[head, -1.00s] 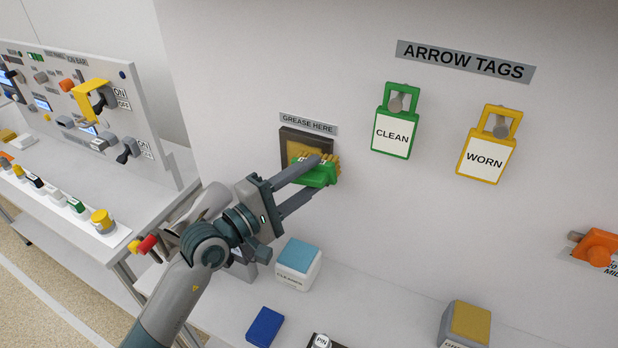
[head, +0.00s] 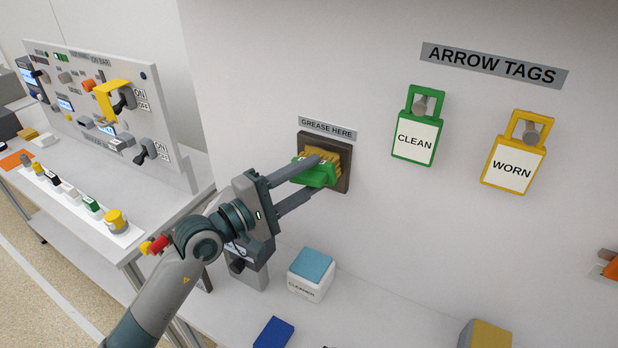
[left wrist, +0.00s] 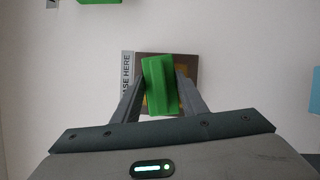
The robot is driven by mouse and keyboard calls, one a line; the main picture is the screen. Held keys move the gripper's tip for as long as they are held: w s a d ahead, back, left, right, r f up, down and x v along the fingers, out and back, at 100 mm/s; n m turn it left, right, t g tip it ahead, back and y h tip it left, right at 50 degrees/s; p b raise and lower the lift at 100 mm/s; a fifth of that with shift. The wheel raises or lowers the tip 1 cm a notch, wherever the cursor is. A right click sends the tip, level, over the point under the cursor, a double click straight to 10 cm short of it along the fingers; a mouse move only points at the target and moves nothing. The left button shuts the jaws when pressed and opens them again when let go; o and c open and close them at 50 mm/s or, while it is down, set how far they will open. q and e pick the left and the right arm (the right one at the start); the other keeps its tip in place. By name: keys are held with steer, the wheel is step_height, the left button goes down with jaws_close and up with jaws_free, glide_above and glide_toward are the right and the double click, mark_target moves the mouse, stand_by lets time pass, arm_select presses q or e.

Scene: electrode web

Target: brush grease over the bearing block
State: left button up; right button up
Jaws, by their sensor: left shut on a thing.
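The bearing block (head: 341,185) is a dark square frame on the white wall under the GREASE HERE label (head: 327,129). It also shows in the left wrist view (left wrist: 187,60), partly behind the brush. My left gripper (head: 312,178) is shut on a green brush (head: 317,176) with tan bristles. The brush is in front of the block's face, over its left and middle part. The bristles point at the block; I cannot tell whether they touch it. In the left wrist view, the green brush (left wrist: 160,86) sits between both fingers. My right gripper is not in view.
A green CLEAN tag (head: 416,140) and a yellow WORN tag (head: 513,168) hang on the wall to the right. A cleaner box (head: 309,275) and a blue block (head: 273,333) stand on the shelf below. A switch panel (head: 170,120) is at left.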

arm_select(q)
steer(key=shift+w+a+f+b, duration=0.2)
steer(key=shift+w+a+b, duration=0.6)
steer(key=shift+a+b, duration=0.4)
steer(key=shift+w+a+r+b, duration=0.1)
steer(key=shift+w+a+b, duration=0.2)
steer(key=shift+b, duration=0.25)
steer(key=shift+w+a+r, duration=0.1)
steer(key=shift+a+r, duration=0.05)
steer(key=shift+s+a, duration=0.55)
steer(key=shift+s, duration=0.3)
steer(key=shift+s+a, duration=0.5)
steer(key=shift+s, duration=0.3)
steer(key=shift+s+a, duration=0.55)
steer(key=shift+s, duration=0.3)
steer(key=shift+s+a, duration=0.45)
steer(key=shift+s, duration=0.2)
steer(key=shift+s+a, duration=0.4)
steer(key=shift+s, duration=0.2)
